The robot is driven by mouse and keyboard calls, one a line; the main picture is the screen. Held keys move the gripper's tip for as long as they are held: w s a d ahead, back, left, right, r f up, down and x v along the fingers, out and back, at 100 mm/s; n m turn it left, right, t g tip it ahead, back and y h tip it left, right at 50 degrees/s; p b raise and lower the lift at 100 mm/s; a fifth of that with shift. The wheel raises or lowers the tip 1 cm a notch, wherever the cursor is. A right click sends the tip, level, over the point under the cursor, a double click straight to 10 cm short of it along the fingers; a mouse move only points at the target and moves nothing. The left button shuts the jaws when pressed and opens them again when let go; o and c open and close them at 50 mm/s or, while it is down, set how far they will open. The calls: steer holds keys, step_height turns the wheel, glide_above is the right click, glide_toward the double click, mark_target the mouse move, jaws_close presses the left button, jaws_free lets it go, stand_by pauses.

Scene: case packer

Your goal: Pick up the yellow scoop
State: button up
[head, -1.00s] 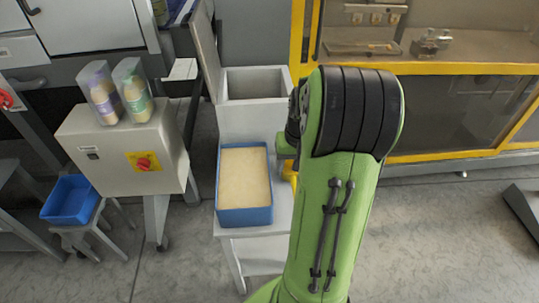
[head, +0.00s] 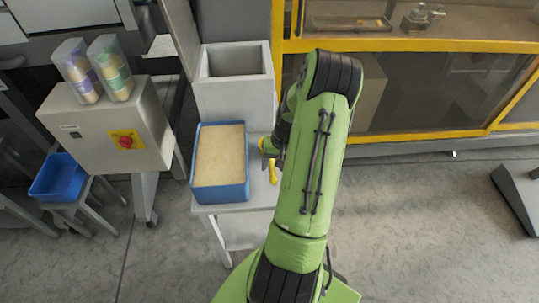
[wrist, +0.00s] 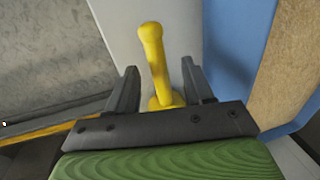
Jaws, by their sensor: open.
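The yellow scoop (wrist: 157,62) lies on a pale grey stand, its handle showing in the wrist view with a rounded end. In the head view the scoop (head: 272,172) shows beside the blue bin, partly hidden by my arm. My gripper (wrist: 161,78) is open in the wrist view, with one dark finger on each side of the handle and gaps between. The far part of the scoop is hidden behind the gripper body. In the head view my gripper is mostly hidden behind my green arm.
A blue bin (head: 221,193) filled with pale grainy material stands left of the scoop on the grey stand (head: 241,222). A grey open box (head: 234,97) stands behind it. A yellow-framed machine (head: 400,137) is at the back right. The floor at right is mostly clear.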

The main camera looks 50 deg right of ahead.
mark_target(273, 168)
steer(key=f, duration=0.4)
steer(key=shift+w+a+b, duration=0.1)
steer(key=shift+w+b, duration=0.15)
steer(key=shift+b, duration=0.1)
jaws_close()
steer(key=shift+r, duration=0.1)
